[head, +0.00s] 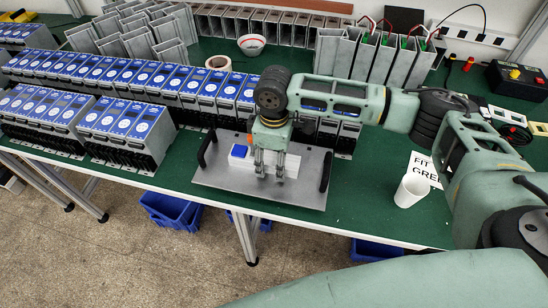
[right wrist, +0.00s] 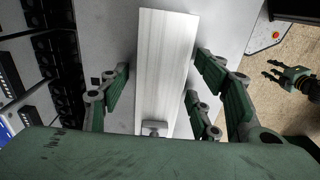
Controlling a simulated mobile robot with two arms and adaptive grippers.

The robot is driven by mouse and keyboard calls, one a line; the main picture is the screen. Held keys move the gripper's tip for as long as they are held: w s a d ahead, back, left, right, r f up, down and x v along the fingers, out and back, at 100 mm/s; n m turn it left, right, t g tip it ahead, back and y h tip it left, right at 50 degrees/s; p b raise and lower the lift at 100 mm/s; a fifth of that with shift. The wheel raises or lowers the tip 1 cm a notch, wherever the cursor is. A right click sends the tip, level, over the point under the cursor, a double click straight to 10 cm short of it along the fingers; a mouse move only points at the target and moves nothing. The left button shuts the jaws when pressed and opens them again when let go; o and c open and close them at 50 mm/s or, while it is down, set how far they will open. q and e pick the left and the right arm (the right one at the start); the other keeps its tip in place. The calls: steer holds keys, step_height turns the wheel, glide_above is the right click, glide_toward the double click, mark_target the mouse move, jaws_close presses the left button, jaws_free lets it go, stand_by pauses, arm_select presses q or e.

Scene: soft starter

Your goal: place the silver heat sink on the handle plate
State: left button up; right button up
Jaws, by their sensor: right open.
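The silver heat sink (right wrist: 165,70) is a long ribbed pale bar in the right wrist view. It lies over the grey handle plate (head: 305,196), which has a black handle at each end. My right gripper (head: 270,168) points down over the plate, with its open fingers on either side of the heat sink (head: 292,167). Gaps show between the fingers and the bar in the right wrist view. Whether the bar rests fully on the plate is hard to tell. My left gripper (right wrist: 290,76) shows small at the right of that view, with its fingers apart.
A small blue-topped piece (head: 239,151) is at the plate's left part. Rows of blue-faced units (head: 130,122) stand to the left and behind. A white cup (head: 411,190) stands at the right by a paper sign. Metal housings (head: 375,55) line the back.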

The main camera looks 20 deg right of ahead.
mark_target(274, 159)
steer(key=shift+r, duration=0.15)
step_height(274, 159, up, 12)
steer(key=b, duration=0.2)
stand_by(0.6)
